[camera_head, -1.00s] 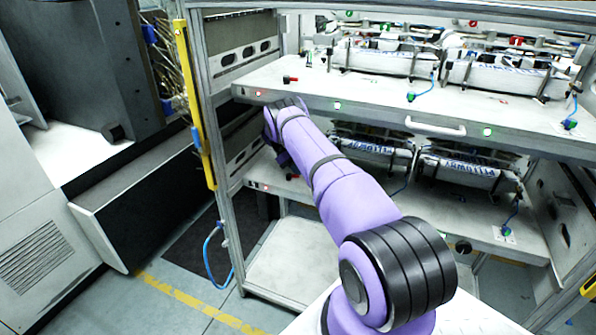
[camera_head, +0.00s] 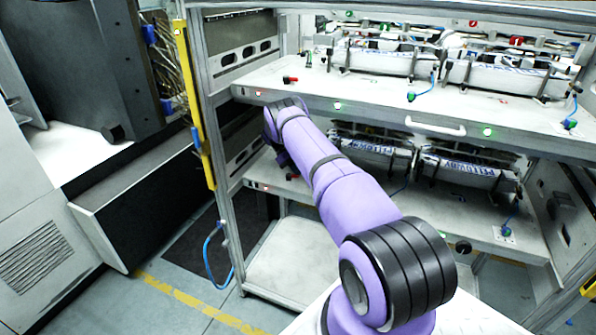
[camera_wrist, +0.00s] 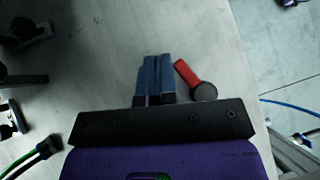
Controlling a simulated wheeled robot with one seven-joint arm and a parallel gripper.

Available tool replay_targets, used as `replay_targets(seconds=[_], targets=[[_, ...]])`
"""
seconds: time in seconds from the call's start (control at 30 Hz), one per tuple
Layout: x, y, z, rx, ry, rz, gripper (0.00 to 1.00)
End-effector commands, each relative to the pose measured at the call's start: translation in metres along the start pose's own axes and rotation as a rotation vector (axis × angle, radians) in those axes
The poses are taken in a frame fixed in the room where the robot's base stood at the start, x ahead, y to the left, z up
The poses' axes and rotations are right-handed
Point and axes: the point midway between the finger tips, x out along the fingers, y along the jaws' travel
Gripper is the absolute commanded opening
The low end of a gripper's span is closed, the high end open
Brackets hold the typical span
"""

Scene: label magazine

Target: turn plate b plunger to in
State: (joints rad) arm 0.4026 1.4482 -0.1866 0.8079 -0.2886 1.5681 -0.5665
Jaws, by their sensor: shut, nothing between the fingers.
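In the wrist view a plunger with a red handle and a dark round knob (camera_wrist: 188,76) sits at the pale plate (camera_wrist: 105,70). My gripper (camera_wrist: 155,58) has its two blue fingers together, empty, just left of the red handle. I cannot tell whether they touch it. In the head view my arm reaches in between the upper plate (camera_head: 365,95) and the lower plate (camera_head: 440,215); the fingertips are hard to make out there. A small red-and-black plunger (camera_head: 292,177) shows on the lower plate, partly beside my arm. I cannot read which plate is b.
Another red plunger (camera_head: 290,80) lies on the upper plate. A white handle (camera_head: 435,127) projects from the upper plate's front edge. A yellow upright (camera_head: 190,100) and frame post stand left of my arm. Cables and black fittings (camera_wrist: 30,35) lie left in the wrist view.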

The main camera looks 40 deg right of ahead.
Motion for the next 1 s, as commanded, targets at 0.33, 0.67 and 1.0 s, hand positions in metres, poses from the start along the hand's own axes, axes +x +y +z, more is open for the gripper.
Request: replay_targets(seconds=[0.33, 0.67, 1.0], targets=[[0.002, -0.006, 0.002, 0.000, -0.001, 0.000, 0.00], [0.006, -0.014, 0.005, 0.000, 0.000, 0.000, 0.00], [0.001, -0.001, 0.000, 0.001, 0.001, 0.001, 0.00]])
